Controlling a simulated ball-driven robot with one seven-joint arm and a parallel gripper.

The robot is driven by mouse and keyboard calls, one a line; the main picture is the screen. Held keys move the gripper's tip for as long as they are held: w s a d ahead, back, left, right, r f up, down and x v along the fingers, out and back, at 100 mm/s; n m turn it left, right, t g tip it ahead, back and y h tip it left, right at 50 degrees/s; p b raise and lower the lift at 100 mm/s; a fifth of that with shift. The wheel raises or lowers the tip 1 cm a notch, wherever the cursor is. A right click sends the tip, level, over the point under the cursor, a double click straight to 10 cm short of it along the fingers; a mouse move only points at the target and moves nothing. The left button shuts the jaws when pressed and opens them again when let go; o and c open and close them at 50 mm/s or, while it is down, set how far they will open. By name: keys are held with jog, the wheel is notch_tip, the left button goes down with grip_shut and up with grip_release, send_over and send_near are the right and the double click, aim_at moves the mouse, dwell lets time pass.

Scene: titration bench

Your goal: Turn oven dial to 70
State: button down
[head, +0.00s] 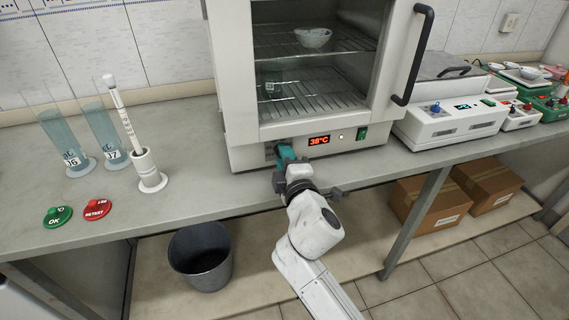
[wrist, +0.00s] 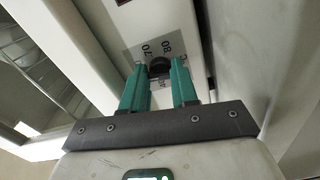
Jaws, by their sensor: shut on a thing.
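The white oven (head: 218,75) stands on the bench with its glass door facing me. Its red display (head: 319,141) reads 38°C. My gripper (head: 284,152) is at the oven's lower front panel, left of the display, and hides the dial in the head view. In the wrist view the black dial (wrist: 159,64) sits between the two green fingertips of my gripper (wrist: 160,72), which is shut on it. Printed numbers 70 and 80 show on the scale plate around the dial. Which number the dial points to cannot be told.
A green switch (head: 362,133) is right of the display. On the left of the bench are glass cylinders (head: 107,135), a white stand (head: 150,178), a green OK button (head: 57,216) and a red RETEST button (head: 96,208). A bin (head: 200,258) stands below.

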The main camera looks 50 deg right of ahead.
jog(key=m+b, duration=0.1)
jog(key=m, duration=0.1)
jog(key=m+b, duration=0.3)
jog(key=m, duration=0.1)
jog(key=shift+f+m, duration=0.3)
jog(key=shift+f, duration=0.05)
jog(key=m+b, duration=0.2)
jog(key=m, duration=0.1)
jog(key=shift+b, duration=0.3)
jog(key=shift+a+m+b, duration=0.1)
jog(key=shift+m+b, duration=0.75)
jog(key=shift+m, duration=0.75)
jog(key=c, duration=0.9)
grip_release()
jog(key=shift+r, duration=0.15)
jog(key=shift+o, duration=0.2)
jog(key=v, duration=1)
jog(key=shift+s+a+b, duration=0.3)
jog(key=shift+b, duration=0.1)
